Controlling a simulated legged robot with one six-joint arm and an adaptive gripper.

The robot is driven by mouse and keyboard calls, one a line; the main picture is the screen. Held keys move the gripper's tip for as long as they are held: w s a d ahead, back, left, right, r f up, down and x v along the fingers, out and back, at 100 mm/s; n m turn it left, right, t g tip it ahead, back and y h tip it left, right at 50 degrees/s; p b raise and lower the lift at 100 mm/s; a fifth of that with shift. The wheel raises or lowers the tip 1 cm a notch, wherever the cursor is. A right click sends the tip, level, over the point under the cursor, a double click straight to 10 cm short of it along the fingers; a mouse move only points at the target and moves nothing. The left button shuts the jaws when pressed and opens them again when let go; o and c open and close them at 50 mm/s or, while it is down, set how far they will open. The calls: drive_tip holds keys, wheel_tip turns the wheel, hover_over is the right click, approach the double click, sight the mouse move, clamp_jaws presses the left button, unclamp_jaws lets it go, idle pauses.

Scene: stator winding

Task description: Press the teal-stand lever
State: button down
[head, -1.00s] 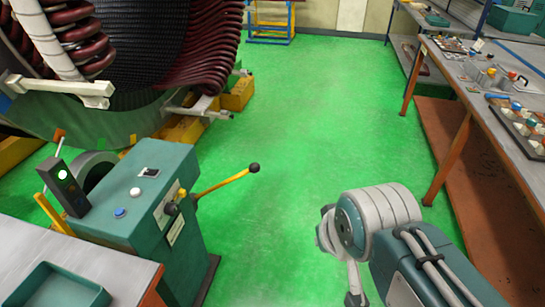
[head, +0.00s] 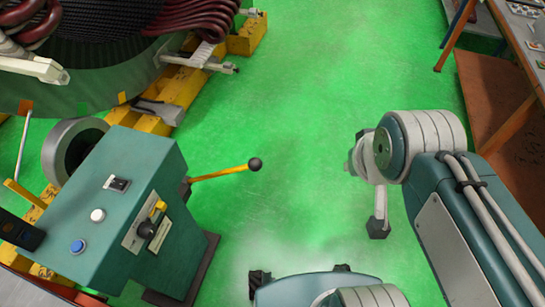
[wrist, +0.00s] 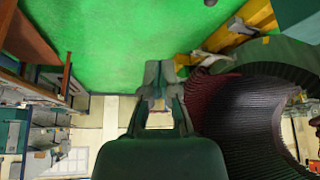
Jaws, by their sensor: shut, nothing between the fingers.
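The teal stand (head: 150,250) is at the left of the head view, with its top panel tilted toward the camera. Its yellow lever (head: 215,174) sticks out to the right over the green floor and ends in a black ball knob (head: 254,164). Nothing touches the lever in the head view. My gripper (wrist: 159,76) shows in the wrist view with its two grey fingers shut and empty. In the head view I cannot pick out my fingertips for sure. The lever is not clearly visible in the wrist view.
The large stator (head: 90,80) rests beyond the stand on yellow supports (head: 172,110). A workbench (head: 515,25) stands at the upper right. Green floor lies open right of the lever.

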drive_tip(key=shift+w, duration=0.25)
drive_tip(key=shift+a, duration=0.1)
drive_tip(key=w+a+f+m+g+y, duration=0.35)
drive_tip(key=w+f+m+y, duration=0.3)
drive_tip(key=f, duration=0.35)
drive_tip(key=w+a+f+m+g+y, duration=0.3)
drive_tip(key=w+f+m+g+y, duration=0.15)
drive_tip(key=w+f, duration=0.4)
drive_tip(key=w+d+f+m+t+y, duration=0.1)
drive_tip(key=f+m+t, duration=0.4)
drive_tip(key=f, duration=0.6)
drive_tip(key=w+d+f+m+t+y, duration=0.1)
drive_tip(key=d+f+m+t+y, duration=0.1)
drive_tip(key=f+m+t, duration=0.3)
wheel_tip(320, 180, down, 7)
drive_tip(key=d+m, duration=0.1)
drive_tip(key=m, duration=0.3)
drive_tip(key=shift+w+y, duration=0.3)
